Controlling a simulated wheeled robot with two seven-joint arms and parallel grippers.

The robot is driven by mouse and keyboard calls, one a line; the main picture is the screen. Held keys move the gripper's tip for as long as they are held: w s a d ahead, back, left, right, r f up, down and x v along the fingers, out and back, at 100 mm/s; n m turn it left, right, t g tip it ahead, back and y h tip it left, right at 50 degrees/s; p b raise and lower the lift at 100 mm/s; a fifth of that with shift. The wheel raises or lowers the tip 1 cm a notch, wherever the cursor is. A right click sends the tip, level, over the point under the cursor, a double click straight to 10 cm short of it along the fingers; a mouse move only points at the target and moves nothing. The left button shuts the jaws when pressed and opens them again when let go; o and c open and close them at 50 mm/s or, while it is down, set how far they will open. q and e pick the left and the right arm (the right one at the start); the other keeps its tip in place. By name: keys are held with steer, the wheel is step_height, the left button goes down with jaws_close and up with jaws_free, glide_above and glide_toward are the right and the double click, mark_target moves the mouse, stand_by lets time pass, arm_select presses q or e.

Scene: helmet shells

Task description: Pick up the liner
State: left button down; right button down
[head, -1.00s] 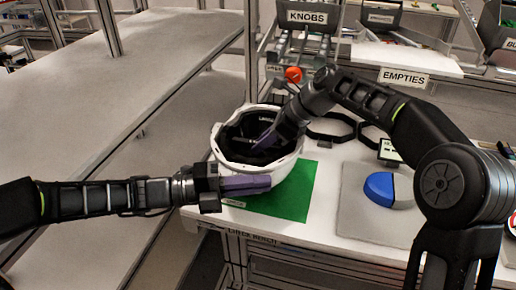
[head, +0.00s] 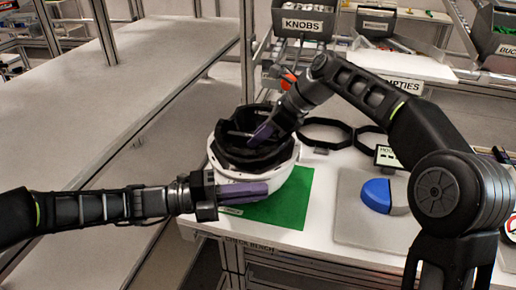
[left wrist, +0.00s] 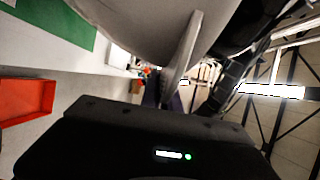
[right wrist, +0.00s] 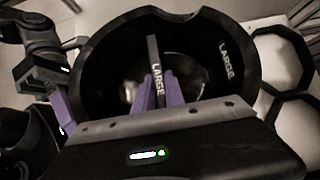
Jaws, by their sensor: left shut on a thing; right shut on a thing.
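The black liner (head: 238,150) is tilted and partly raised out of the white helmet shell (head: 229,175) in the head view. My right gripper (head: 262,134) reaches down into the liner and is shut on it. In the right wrist view its purple fingers (right wrist: 165,90) pinch an upright strap marked LARGE inside the liner (right wrist: 98,75). My left gripper (head: 243,192) is shut on the shell at its near lower side. The left wrist view shows the pale shell (left wrist: 140,25) close above the gripper body. The liner's lower part is hidden inside the shell.
The shell stands on a green mat (head: 293,203) at the bench's left end. Black rings (head: 325,133) lie behind it. Bins and the EMPTIES shelf stand behind.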

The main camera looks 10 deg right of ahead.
step_height(320, 180, up, 6)
steer(key=shift+f, duration=0.25)
stand_by(0.4)
arm_select(q)
steer(key=c, duration=1.5)
jaws_free()
steer(key=a, duration=0.7)
steer(key=shift+a, duration=0.25)
